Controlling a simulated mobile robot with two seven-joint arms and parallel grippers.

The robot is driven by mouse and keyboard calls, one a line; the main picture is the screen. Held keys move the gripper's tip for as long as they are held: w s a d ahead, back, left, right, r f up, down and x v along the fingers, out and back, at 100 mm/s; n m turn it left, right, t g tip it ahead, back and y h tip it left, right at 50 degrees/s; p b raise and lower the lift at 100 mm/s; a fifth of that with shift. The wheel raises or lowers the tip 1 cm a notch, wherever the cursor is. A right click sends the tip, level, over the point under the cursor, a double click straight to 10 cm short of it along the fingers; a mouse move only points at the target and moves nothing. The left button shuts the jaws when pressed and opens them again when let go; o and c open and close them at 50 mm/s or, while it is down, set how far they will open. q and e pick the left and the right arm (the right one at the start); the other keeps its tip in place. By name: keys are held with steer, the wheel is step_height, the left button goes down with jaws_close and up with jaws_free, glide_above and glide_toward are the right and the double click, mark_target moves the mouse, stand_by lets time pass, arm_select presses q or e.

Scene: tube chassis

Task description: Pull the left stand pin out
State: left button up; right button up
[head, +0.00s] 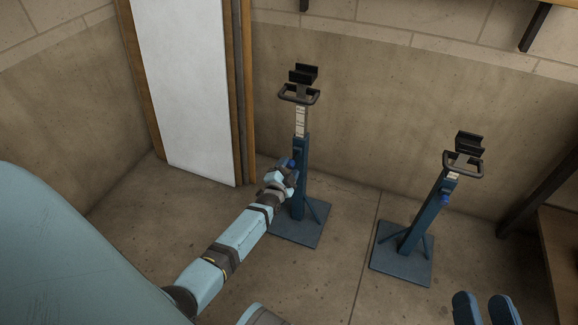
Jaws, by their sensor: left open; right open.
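The left stand (301,152) is a blue post on a square blue base, with a pale inner tube, a black handle and a cradle on top. My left gripper (289,167) is at the upper part of its post, on the left side, and is open. A small blue patch shows at the fingertips; I cannot tell whether it is the pin or a finger. The left stand's pin is otherwise hidden by the gripper. My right gripper (485,307) is open and empty at the bottom right edge, away from both stands.
The right stand (423,218) leans in the picture, with a bright blue pin (444,198) on its post. A white panel (190,90) in a wooden frame stands against the wall behind. A wooden bench (562,250) is at the right edge. Concrete floor between the stands is clear.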

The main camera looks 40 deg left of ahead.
step_height(320, 180, up, 7)
steer(key=t+p, duration=0.3)
steer(key=p, duration=0.2)
arm_select(q)
steer(key=p+v, duration=0.2)
steer(key=v, duration=1.1)
arm_select(e)
step_height(320, 180, down, 6)
steer(key=d+g+h, duration=0.2)
steer(key=shift+d+m+g, duration=0.15)
steer(key=shift+m+g, duration=0.25)
arm_select(q)
steer(key=shift+r, duration=0.1)
arm_select(e)
steer(key=shift+s, duration=0.1)
